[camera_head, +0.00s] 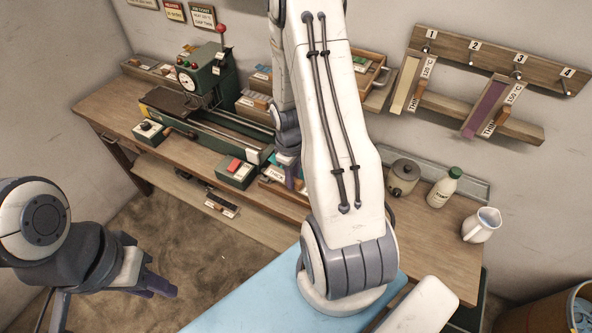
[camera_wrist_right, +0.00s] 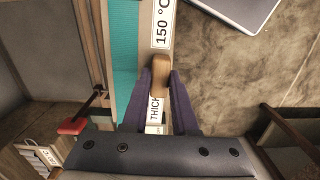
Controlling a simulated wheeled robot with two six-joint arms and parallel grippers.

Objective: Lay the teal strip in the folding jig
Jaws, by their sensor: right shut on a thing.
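In the right wrist view, the teal strip (camera_wrist_right: 124,50) lies along a pale board with "150 °C" and "THICK" labels. My right gripper (camera_wrist_right: 161,82) is shut on the board's brown wooden handle (camera_wrist_right: 160,70), beside the strip. In the head view my right arm hides the strip, the board and most of this gripper. My left gripper (camera_head: 160,286) is at the lower left above the floor, away from the bench; its finger opening is not clear. I cannot make out which item is the folding jig.
The wooden bench (camera_head: 105,108) carries a green machine (camera_head: 205,75), a white-green bottle (camera_head: 444,187) and a white jug (camera_head: 481,225). A numbered peg rack (camera_head: 495,60) holds boards with cream and purple strips. A red knob (camera_wrist_right: 72,126) is near the board in the wrist view.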

